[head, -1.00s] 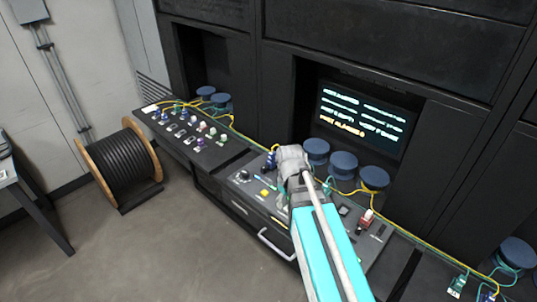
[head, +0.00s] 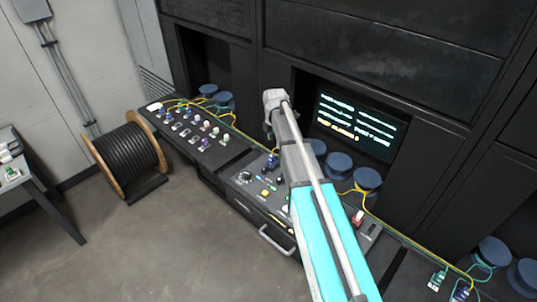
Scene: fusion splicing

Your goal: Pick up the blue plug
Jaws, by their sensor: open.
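A small blue piece (head: 273,160), which looks like a blue plug, stands on the middle console beside my arm. Other small blue pieces (head: 165,117) sit among the parts on the left console; which one is the task's plug I cannot tell for sure. My gripper (head: 269,128) is at the far end of my arm, under the pale wrist, above the back of the middle console. Its fingers are small and partly hidden. It is apart from the blue piece and no held object shows.
Blue round spools (head: 338,163) with yellow cables stand behind the middle console (head: 240,193). A lit screen (head: 357,122) is in the recess. The left console (head: 200,157) carries several small connectors. A cable drum (head: 127,162) stands on the open floor at left.

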